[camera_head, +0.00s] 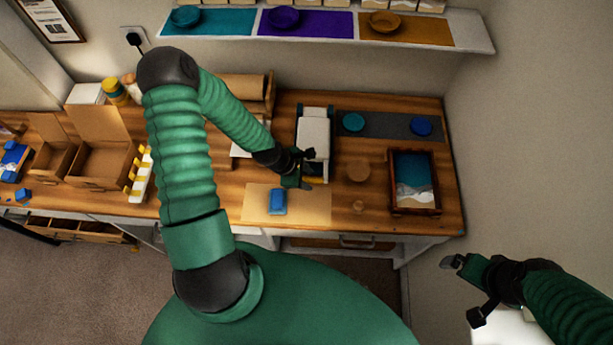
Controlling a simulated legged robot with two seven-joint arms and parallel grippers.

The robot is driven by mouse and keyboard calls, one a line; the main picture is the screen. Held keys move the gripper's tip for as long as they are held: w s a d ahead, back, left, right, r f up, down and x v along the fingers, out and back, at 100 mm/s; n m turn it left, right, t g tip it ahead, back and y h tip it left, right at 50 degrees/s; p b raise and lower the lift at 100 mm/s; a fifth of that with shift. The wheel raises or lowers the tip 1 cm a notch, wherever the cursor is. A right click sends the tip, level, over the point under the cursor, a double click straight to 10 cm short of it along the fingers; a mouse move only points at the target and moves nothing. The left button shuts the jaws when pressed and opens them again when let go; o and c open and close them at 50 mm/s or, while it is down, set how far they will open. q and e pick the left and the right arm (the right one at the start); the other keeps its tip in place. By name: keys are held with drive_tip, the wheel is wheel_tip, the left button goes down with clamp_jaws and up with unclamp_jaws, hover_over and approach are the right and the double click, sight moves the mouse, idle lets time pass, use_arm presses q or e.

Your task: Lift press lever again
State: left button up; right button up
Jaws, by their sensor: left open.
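The press (315,133) is a white and dark box-like device standing on the wooden bench, right of the middle. Its lever is too small and too covered by my gripper to make out clearly. My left gripper (304,184) is open at the front of the press, low and close to its left front edge. I cannot tell whether it touches the lever. My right gripper (460,263) is off to the lower right, away from the bench, and its jaws are too small to read.
A blue block (278,201) lies on a tan mat (312,205) in front of the press. A framed tray (396,204) stands at the right. A grey mat (388,126) holds a teal dish (353,122) and a blue dish (421,126). Cardboard boxes (98,162) stand at the left.

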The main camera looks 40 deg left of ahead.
use_arm(q)
clamp_jaws()
drive_tip(key=shift+r, duration=0.1)
idle(1.2)
